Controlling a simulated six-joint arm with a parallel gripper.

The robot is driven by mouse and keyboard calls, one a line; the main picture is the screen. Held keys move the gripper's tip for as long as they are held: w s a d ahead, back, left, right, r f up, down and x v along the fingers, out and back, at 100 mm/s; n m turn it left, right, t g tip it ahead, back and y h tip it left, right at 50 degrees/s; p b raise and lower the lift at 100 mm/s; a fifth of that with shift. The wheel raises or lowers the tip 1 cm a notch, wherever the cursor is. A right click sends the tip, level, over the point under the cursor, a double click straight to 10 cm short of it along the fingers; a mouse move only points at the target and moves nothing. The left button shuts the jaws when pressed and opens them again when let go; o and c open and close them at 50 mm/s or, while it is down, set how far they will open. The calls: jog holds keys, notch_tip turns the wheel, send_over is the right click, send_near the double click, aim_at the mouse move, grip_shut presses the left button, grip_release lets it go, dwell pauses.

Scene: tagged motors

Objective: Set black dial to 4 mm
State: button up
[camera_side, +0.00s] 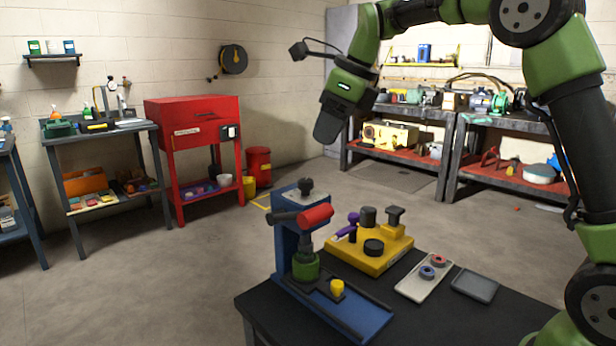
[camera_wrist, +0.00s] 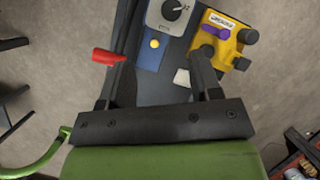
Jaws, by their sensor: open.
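The black dial (camera_side: 306,186) sits on a pale grey plate on top of the blue press (camera_side: 288,240). In the wrist view the black dial (camera_wrist: 174,9) is near the top edge, with dark scale marks beside it. The marks are too small to read, so its setting cannot be told. My gripper (camera_side: 328,128) is in the air above and behind the press, apart from everything. In the wrist view my gripper (camera_wrist: 163,62) is open and empty, its two dark fingers spread below the dial.
A red handle (camera_side: 316,215) sticks out from the press, above a green cylinder (camera_side: 305,266) and a yellow button (camera_side: 337,287). A yellow block (camera_side: 372,258) with several knobs stands to the right. Trays (camera_side: 474,286) lie on the black table. The air around my gripper is free.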

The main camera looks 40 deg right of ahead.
aim_at(307, 181)
jog(key=w+f+m, duration=0.1)
jog(key=w+f, duration=0.1)
jog(key=f, duration=0.1)
jog(key=w+f+m, duration=0.1)
jog(key=w+f, duration=0.1)
jog(key=f, duration=0.2)
jog(key=w+f+m, duration=0.1)
jog(key=w+f, duration=0.1)
jog(key=f, duration=0.1)
jog(key=shift+d+f, duration=0.15)
jog(key=shift+f, duration=0.2)
jog(key=shift+s, duration=0.1)
jog(key=c, duration=0.9)
